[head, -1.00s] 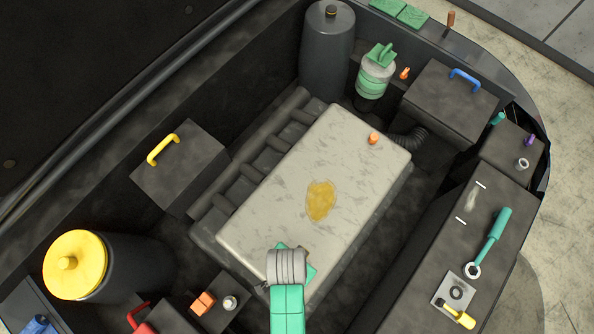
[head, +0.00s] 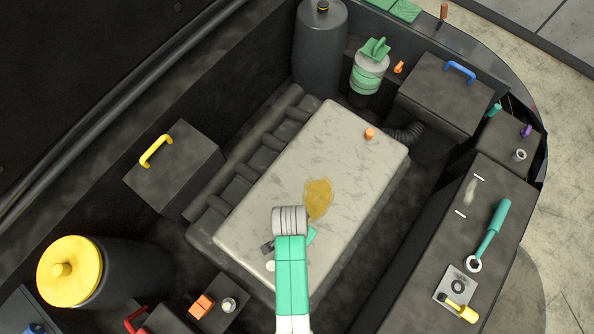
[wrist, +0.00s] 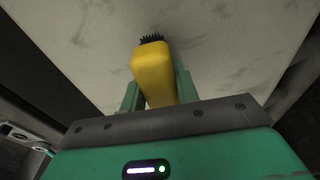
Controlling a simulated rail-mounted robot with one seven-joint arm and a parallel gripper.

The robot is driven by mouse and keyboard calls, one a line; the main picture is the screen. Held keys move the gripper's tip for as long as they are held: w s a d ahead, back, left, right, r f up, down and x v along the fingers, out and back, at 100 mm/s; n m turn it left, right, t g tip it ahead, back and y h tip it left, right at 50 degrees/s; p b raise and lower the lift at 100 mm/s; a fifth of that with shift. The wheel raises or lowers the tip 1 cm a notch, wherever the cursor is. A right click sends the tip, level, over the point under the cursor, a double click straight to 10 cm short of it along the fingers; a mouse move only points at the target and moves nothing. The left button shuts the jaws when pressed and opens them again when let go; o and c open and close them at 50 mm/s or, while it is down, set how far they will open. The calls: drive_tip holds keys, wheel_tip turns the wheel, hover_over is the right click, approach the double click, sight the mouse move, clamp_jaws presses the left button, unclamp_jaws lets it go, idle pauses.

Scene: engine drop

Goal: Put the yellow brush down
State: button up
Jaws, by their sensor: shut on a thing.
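The yellow brush (wrist: 153,72) is in my gripper (wrist: 158,88), shown in the wrist view with its dark bristles pointing away from me. The green fingers are shut on either side of its yellow body. The pale engine cover (wrist: 228,55) lies beyond the bristles; I cannot tell whether they touch it. In the head view my arm hides the brush, and my gripper's end is over the lower part of the engine cover (head: 345,150). A brown-yellow stain (head: 318,197) lies on the cover, just above my arm in the picture.
A yellow-capped cylinder (head: 69,270) stands at lower left, near a dark box with a yellow handle (head: 156,151). A dark ledge at right bears a teal-handled tool (head: 493,230) and a yellow-handled tool (head: 462,313). The upper cover is clear except for an orange cap (head: 369,134).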

drive_tip(key=shift+f, duration=0.1)
drive_tip(key=o, duration=1.1)
drive_tip(key=r, duration=0.4)
drive_tip(key=r+p, duration=0.1)
drive_tip(key=r, duration=0.3)
drive_tip(key=s+r+p, duration=0.1)
drive_tip(key=r, duration=0.3)
drive_tip(key=shift+s+a+r, duration=0.1)
drive_tip(key=shift+a, duration=0.3)
